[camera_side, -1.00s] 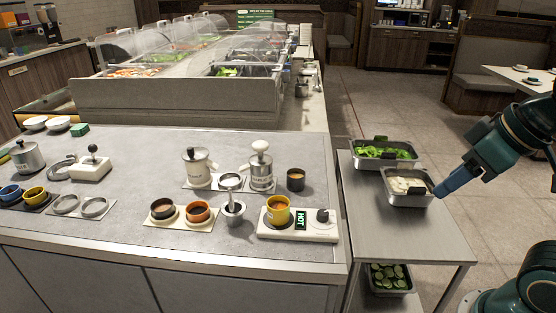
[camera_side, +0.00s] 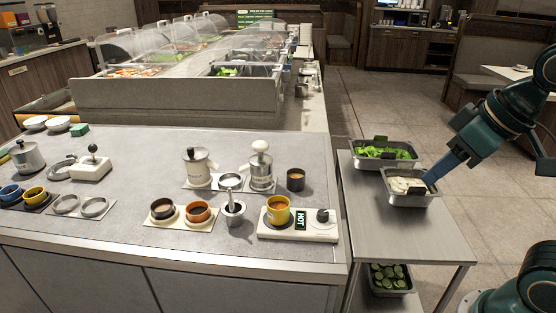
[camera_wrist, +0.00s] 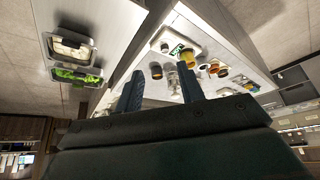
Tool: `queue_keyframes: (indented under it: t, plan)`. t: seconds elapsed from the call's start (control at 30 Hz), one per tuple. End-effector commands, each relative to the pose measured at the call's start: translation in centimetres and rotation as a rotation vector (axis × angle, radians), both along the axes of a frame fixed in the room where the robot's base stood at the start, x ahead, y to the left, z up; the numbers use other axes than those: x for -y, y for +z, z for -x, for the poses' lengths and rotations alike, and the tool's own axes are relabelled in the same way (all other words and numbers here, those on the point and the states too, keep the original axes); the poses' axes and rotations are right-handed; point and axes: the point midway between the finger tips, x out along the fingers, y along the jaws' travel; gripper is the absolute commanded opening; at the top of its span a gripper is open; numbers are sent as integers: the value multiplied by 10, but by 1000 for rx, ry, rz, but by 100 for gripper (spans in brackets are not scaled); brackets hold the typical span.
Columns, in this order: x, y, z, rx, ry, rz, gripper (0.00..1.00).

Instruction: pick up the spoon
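A thin upright handle, apparently the spoon (camera_side: 231,194), stands in a small metal cup (camera_side: 234,217) on the grey counter; its lower part is hidden in the cup. The spoon cannot be made out clearly in the wrist view.
A yellow cup (camera_side: 278,214) sits on the white warmer right of the metal cup. An orange cup (camera_side: 198,212) is to its left. A lettuce pan (camera_side: 384,151) is on the side table (camera_side: 400,235).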

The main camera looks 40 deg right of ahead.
Motion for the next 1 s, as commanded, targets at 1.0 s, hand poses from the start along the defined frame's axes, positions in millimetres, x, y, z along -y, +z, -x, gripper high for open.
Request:
queue_keyframes:
  t: [1.0]
  plan:
    - [-92, 3, -237, -65, 301, 17, 38]
